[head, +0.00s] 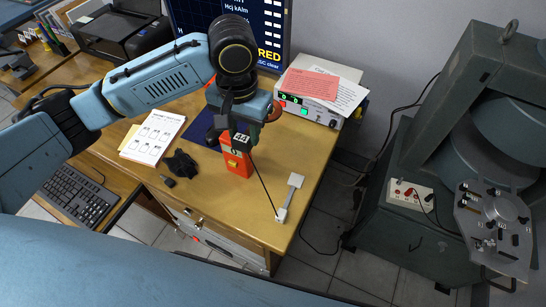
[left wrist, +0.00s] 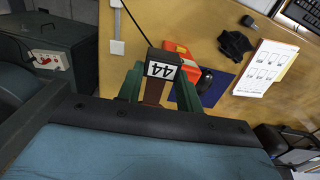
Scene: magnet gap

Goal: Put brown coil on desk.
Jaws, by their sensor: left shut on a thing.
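The brown coil (left wrist: 152,92) shows in the left wrist view as a brown body with a dark end and a white "44" label. It is between the green fingers of my left gripper (left wrist: 156,92), which is shut on it. In the head view my left gripper (head: 236,118) points down over the desk (head: 220,215), and the coil's "44" label (head: 241,138) shows below it, in front of the top of an orange box (head: 238,164). The fingers hide much of the coil. I cannot tell whether the coil touches the box. My right gripper is not in view.
An instrument (head: 308,107) stands behind. The desk's front middle is clear.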

